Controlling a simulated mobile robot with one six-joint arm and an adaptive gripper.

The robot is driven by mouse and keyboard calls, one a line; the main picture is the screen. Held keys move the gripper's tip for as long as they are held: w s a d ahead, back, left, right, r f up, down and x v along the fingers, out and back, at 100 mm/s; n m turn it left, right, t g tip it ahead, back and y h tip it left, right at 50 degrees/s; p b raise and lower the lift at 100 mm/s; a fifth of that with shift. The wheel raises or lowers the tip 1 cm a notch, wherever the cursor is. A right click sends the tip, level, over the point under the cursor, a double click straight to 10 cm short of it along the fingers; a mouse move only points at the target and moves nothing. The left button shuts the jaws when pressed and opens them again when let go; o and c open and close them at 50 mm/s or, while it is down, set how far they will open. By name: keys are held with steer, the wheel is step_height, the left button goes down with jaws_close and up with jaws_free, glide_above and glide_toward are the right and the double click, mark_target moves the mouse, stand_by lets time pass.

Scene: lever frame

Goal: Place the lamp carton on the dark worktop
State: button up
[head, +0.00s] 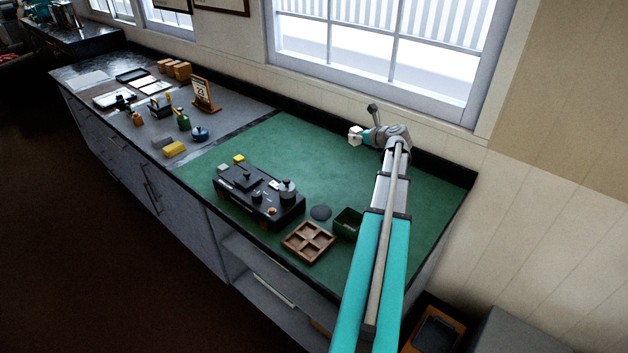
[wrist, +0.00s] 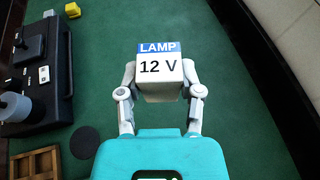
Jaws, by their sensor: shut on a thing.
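The lamp carton (wrist: 161,75) is a small white box with a blue band reading "LAMP" and "12 V" below it. My gripper (wrist: 160,84) is shut on it, one finger on each side, in the wrist view. In the head view my gripper (head: 357,136) is over the far part of the green mat with the pale carton (head: 354,134) at its tip. The gap between carton and mat is hard to judge.
A black lever device (head: 258,195) stands on the green mat (head: 300,150), with a wooden divided tray (head: 308,242), a dark green box (head: 347,222) and a black disc (head: 320,212) nearby. Several small items and a calendar stand (head: 204,95) occupy the grey mat. Windows and wall lie behind.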

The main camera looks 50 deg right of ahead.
steer(key=w+a+f+n+y+b, duration=0.1)
steer(key=a+f+b, duration=0.1)
steer(key=a, duration=0.7)
steer(key=w+a+f+n+y+b, duration=0.1)
steer(key=a+f+n+y+b, duration=0.1)
steer(key=a, duration=0.8)
steer(key=shift+w+f+y+b, duration=0.3)
steer(key=shift+w+f+b, duration=0.05)
steer(key=shift+w+b, duration=0.05)
steer(key=w+d+f+b, duration=0.2)
steer(key=d, duration=0.1)
steer(key=w+d+f+b, duration=0.2)
steer(key=d+f+b, duration=0.1)
steer(key=w+d+f+b, duration=0.2)
steer(key=w+d, duration=0.1)
steer(key=shift+d+f+b, duration=0.3)
steer(key=shift+f+b, duration=0.1)
steer(key=shift+w+d+f+b, duration=0.35)
steer(key=shift+d+f+b, duration=0.15)
steer(key=shift+f+b, duration=0.1)
steer(key=shift+w+d+f+b, duration=0.3)
steer(key=shift+d+f+b, duration=0.1)
steer(key=shift+f+b, duration=1.6)
steer(key=shift+f, duration=0.05)
